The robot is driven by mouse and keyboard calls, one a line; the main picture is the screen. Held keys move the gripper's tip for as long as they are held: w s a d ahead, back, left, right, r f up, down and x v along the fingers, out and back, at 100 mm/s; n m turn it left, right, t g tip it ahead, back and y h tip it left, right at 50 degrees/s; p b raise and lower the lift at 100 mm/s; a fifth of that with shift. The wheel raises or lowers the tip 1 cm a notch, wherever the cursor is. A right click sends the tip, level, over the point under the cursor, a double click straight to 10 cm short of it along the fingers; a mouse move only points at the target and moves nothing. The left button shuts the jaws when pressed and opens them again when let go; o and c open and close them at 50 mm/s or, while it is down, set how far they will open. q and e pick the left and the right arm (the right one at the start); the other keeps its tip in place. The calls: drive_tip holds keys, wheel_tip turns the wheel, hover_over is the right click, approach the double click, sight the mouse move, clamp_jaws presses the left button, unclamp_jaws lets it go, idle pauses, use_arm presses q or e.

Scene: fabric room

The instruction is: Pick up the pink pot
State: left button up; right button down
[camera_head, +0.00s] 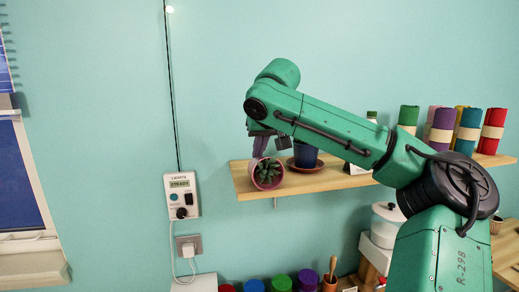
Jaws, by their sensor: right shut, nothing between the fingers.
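The pink pot (277,181) with a green succulent in it lies tilted at the left end of a wooden wall shelf (325,181), its open top facing me. My right gripper (262,153) points down just above and behind the pot's upper edge. Its fingers are shut with nothing between them. Whether the fingertips touch the pot I cannot tell. My left gripper is not in view.
A blue pot (305,155) on a brown saucer stands just right of the pink pot. Several rolled fabrics (440,128) stand farther right. A control box (182,196) hangs on the wall at left. Several colored lids (281,283) show below the shelf.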

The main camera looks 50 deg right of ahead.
sight(263, 171)
drive_tip(key=shift+s+a+r, duration=0.2)
drive_tip(key=shift+s+a, duration=0.2)
drive_tip(key=shift+s, duration=0.2)
drive_tip(key=shift+a, duration=0.25)
drive_tip(key=shift+s+a+f+b, duration=0.1)
drive_tip(key=shift+s+a+b, duration=0.1)
drive_tip(key=shift+b, duration=0.1)
drive_tip(key=shift+s+a+f, duration=0.1)
drive_tip(key=shift+s+a, duration=0.1)
drive_tip(key=shift+s, duration=0.2)
drive_tip(key=shift+s+a+b, duration=0.15)
drive_tip(key=shift+s+b, duration=0.15)
drive_tip(key=shift+s, duration=0.05)
drive_tip(key=shift+s+a+r, duration=0.15)
drive_tip(key=shift+s+r, duration=0.1)
drive_tip(key=shift+w, duration=0.1)
